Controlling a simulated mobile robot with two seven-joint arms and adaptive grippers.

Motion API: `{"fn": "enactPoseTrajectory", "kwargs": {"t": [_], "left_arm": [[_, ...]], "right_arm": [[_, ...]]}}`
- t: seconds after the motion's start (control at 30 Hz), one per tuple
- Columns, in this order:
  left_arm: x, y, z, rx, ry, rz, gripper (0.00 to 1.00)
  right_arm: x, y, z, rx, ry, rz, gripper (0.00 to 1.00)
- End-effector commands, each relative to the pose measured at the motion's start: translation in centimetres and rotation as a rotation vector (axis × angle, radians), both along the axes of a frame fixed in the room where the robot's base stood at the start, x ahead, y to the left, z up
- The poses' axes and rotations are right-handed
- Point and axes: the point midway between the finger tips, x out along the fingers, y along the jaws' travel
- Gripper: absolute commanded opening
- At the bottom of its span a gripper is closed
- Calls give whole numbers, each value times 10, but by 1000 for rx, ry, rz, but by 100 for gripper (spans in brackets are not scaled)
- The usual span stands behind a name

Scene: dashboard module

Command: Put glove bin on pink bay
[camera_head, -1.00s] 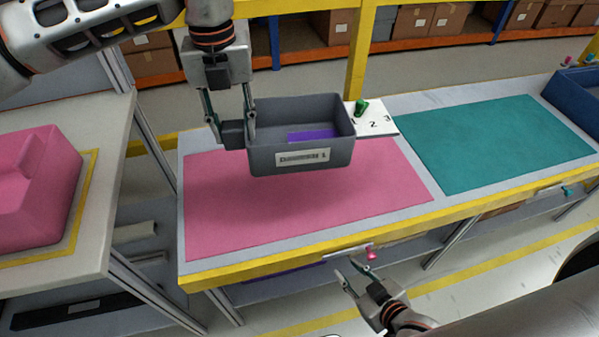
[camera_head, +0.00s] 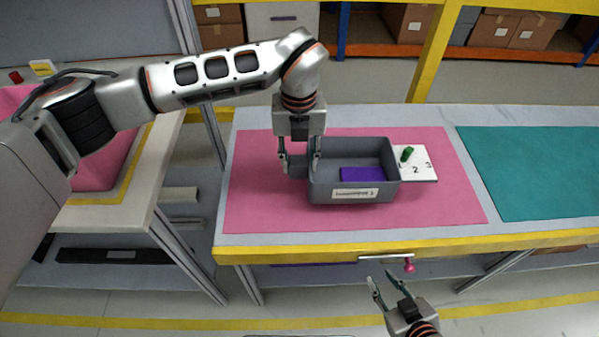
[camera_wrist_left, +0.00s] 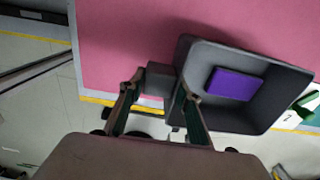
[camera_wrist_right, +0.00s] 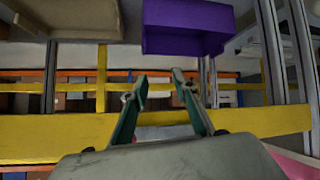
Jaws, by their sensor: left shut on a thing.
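The glove bin is an open grey bin (camera_head: 392,172) with a white label and a purple item inside. In the head view it is upright over the pink bay (camera_head: 262,205), at or very near its surface; contact is not clear. My left gripper (camera_head: 300,166) points down and is shut on the tab at the bin's left side. The left wrist view shows this tab (camera_wrist_left: 160,79) between the fingers, with pink around the bin (camera_wrist_left: 255,115). My right gripper (camera_head: 381,278) is empty and open in front of the table's front edge; its spread fingers also show in the right wrist view (camera_wrist_right: 160,78).
A white numbered card (camera_head: 425,167) with a green object (camera_head: 407,154) lies right behind the bin. A teal bay (camera_head: 530,170) is to the right. A pink object (camera_head: 100,172) stands on a side table at left. A pink knob (camera_head: 409,266) is below the front edge.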

Motion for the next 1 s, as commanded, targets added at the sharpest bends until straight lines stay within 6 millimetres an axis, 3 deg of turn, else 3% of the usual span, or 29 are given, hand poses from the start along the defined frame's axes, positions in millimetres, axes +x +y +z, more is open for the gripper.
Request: {"fn": "enactPoseTrajectory", "kwargs": {"t": [0.17,0.4,0.6,0.63,0.7,1.0], "left_arm": [[-1,-1,-12,-2,2,-1,0],[-1,-1,-44,-2,1,-2,0],[0,-1,-43,-1,-1,-2,0],[0,0,-44,0,0,-1,35],[0,0,-44,0,0,-1,50],[0,0,-44,0,0,-1,50]], "right_arm": [[9,0,6,0,-18,0,28],[7,-1,0,-5,-13,2,28],[6,-1,-1,-5,-9,2,28],[5,-1,-1,-6,-8,2,28],[4,-1,-2,-6,-7,2,28],[3,-1,-3,-6,-4,1,28]]}}
